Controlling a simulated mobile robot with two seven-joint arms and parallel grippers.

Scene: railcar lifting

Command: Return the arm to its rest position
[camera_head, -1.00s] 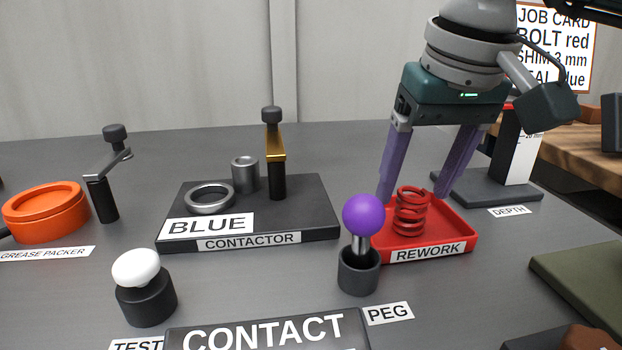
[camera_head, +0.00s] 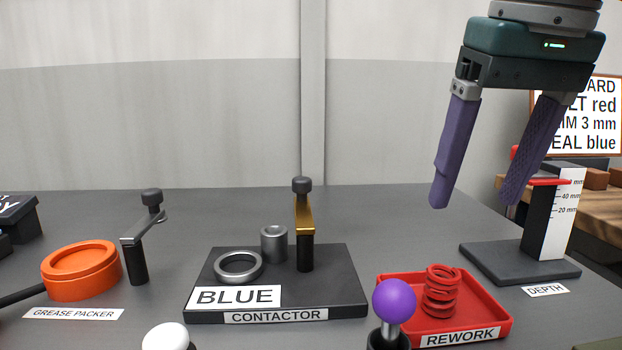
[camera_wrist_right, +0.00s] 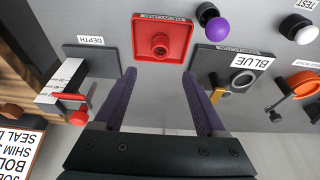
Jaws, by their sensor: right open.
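My right gripper (camera_head: 475,200) is open and empty, with its purple fingers pointing down. In the head view it hangs in the air above and behind the red rework tray (camera_head: 500,318). A red coil spring (camera_head: 441,291) stands in that tray, below the fingers and apart from them. In the right wrist view the open fingers (camera_wrist_right: 158,85) have nothing between them, and the red tray (camera_wrist_right: 138,50) lies beyond their tips. My left gripper is not in view.
The depth gauge (camera_head: 545,235) stands close on the right of the gripper. The contactor base (camera_head: 345,280), purple-knobbed peg (camera_head: 394,300), orange grease packer (camera_head: 80,272) and crank (camera_head: 140,250) stand on the grey bench. A job card (camera_head: 600,120) is behind at right.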

